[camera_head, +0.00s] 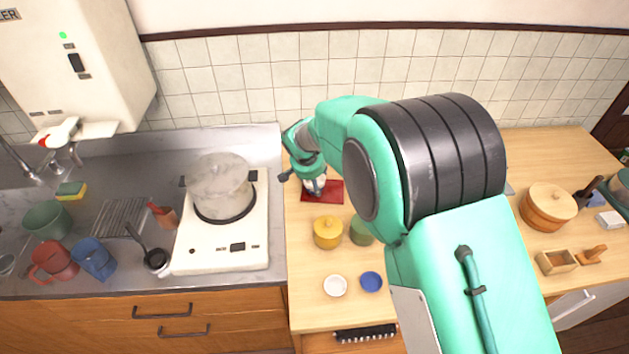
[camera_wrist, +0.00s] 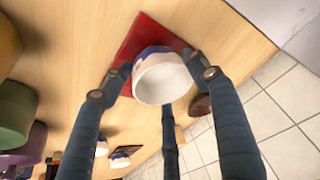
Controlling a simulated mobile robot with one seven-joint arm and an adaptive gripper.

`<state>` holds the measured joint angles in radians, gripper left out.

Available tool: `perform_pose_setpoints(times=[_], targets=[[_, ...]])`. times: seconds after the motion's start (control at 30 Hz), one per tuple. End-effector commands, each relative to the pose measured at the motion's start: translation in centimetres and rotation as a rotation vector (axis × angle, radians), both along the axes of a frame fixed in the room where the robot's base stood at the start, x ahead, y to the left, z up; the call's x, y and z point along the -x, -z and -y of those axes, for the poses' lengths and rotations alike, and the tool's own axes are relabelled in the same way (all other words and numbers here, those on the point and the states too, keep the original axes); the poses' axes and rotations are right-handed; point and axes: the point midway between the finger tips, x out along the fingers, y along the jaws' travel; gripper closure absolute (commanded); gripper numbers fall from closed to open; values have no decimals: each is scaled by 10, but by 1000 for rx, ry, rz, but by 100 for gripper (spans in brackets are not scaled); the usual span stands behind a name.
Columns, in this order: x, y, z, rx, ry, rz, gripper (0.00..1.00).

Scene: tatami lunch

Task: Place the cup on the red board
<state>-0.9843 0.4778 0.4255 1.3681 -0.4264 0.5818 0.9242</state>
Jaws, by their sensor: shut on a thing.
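The cup (camera_wrist: 160,78) is white with a blue patterned outer side. In the wrist view it sits between the fingers of my gripper (camera_wrist: 158,72), which are shut on it, with its open rim facing the camera. The red board (camera_wrist: 143,32) lies on the wooden counter, and the cup covers part of it. In the head view my gripper (camera_head: 315,181) is over the red board (camera_head: 334,190), and the cup shows only as a small pale patch. I cannot tell whether the cup touches the board or is held just above it.
A yellow lidded pot (camera_head: 327,233) and a green container (camera_head: 361,232) stand in front of the board. A white dish (camera_head: 335,286) and a blue dish (camera_head: 371,282) are nearer the front edge. A stove with a pot (camera_head: 220,185) is to the left. The tiled wall is behind.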

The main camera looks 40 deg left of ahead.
Motion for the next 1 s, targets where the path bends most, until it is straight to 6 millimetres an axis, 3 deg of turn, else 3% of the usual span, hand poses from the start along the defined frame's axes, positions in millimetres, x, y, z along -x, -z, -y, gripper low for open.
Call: perform_pose_setpoints(times=[0.33,0.37,0.43,1.0], targets=[[0,3,0,-1,0,1,72],[0,3,0,0,0,0,36],[0,2,0,0,0,0,23],[2,-8,0,-1,0,1,21]])
